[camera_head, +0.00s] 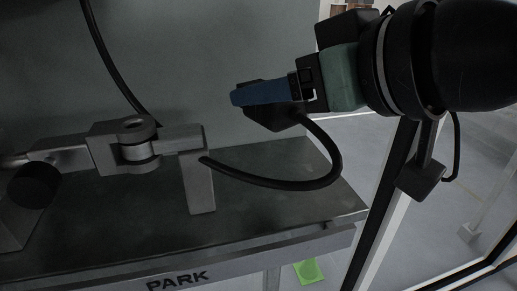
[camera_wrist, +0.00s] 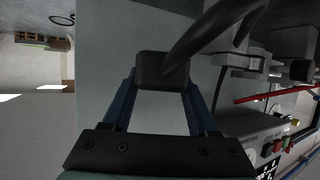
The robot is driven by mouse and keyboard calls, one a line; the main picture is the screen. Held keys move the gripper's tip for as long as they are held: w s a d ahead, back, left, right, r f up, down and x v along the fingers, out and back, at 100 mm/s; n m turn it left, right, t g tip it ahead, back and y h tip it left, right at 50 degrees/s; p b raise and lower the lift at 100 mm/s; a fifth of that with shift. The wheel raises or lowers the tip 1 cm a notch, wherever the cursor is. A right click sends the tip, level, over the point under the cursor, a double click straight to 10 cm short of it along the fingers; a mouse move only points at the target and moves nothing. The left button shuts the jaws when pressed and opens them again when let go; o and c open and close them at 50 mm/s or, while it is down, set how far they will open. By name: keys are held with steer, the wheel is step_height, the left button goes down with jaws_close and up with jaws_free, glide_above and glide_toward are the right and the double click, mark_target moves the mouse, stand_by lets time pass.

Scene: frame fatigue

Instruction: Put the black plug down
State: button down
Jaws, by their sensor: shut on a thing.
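My gripper (camera_head: 240,97) has blue fingers and reaches in from the upper right in the head view. It is shut on the black plug (camera_head: 272,118), held in the air above the right part of the dark table (camera_head: 285,165). In the wrist view the plug (camera_wrist: 162,70) sits between the tips of the two blue fingers. A thick black cable (camera_head: 290,185) curves from the plug down and left towards a grey metal fixture on the table. The finger hides part of the plug in the head view.
The grey jointed fixture (camera_head: 135,145) stands on the left and middle of the table. The table's right part is bare under the cable. A grey panel (camera_head: 200,50) rises behind. Another cable (camera_head: 105,55) hangs at upper left.

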steer(key=p, duration=0.1)
glide_above(274, 188)
step_height(274, 188, down, 5)
steer(key=shift+s+d+r, duration=0.15)
steer(key=shift+r, duration=0.05)
steer(key=f, duration=0.2)
steer(key=f+p, duration=0.1)
steer(key=shift+w+f, duration=0.2)
steer(key=shift+f, duration=0.15)
steer(key=shift+s+f, duration=0.1)
steer(key=shift+f, duration=0.35)
steer(key=shift+a+f, duration=0.1)
steer(key=shift+a, duration=0.1)
steer(key=shift+c, duration=0.9)
jaws_free()
